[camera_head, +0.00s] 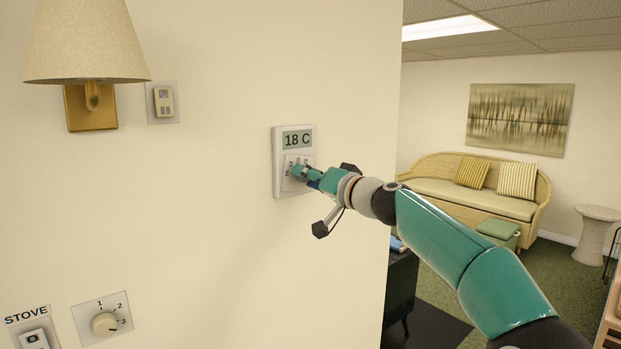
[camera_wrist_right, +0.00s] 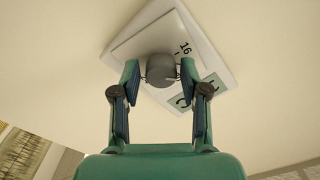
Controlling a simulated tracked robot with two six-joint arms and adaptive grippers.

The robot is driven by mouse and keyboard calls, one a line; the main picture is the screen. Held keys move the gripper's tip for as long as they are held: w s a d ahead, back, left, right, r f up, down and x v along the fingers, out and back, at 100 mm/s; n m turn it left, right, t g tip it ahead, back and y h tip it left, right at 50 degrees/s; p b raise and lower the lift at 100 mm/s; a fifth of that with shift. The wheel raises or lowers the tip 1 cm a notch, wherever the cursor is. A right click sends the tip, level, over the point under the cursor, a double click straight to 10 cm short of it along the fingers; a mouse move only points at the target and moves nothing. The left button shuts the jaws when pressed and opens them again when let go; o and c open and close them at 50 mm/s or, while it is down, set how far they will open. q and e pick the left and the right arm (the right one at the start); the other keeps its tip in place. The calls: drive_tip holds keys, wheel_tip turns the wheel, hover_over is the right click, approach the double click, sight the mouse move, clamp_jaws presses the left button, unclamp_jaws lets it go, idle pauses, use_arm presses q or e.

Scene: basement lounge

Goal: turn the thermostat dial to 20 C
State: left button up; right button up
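The white thermostat (camera_head: 279,165) is fixed to the wall, and its display (camera_head: 298,139) reads 18 C. My right gripper (camera_head: 299,171) is at the thermostat's lower face and hides the dial in the head view. In the right wrist view the grey round dial (camera_wrist_right: 160,70) sits between the two fingertips of my right gripper (camera_wrist_right: 160,78). The fingers are apart, with a narrow gap showing on each side of the dial. The mark 16 on the plate shows beside the dial. My left gripper is not in view.
A wall lamp (camera_head: 86,45) and a small wall device (camera_head: 163,101) are at upper left. A 1-2-3 knob (camera_head: 105,324) and a STOVE switch (camera_head: 34,339) are at lower left. The wall ends right of the thermostat; a wicker sofa (camera_head: 480,184) stands beyond.

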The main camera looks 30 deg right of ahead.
clamp_jaws()
drive_tip(key=shift+m, duration=0.3)
drive_tip(key=shift+f+m, duration=0.1)
drive_tip(key=shift+m, duration=3.6)
drive_tip(key=shift+o, duration=2.2)
unclamp_jaws()
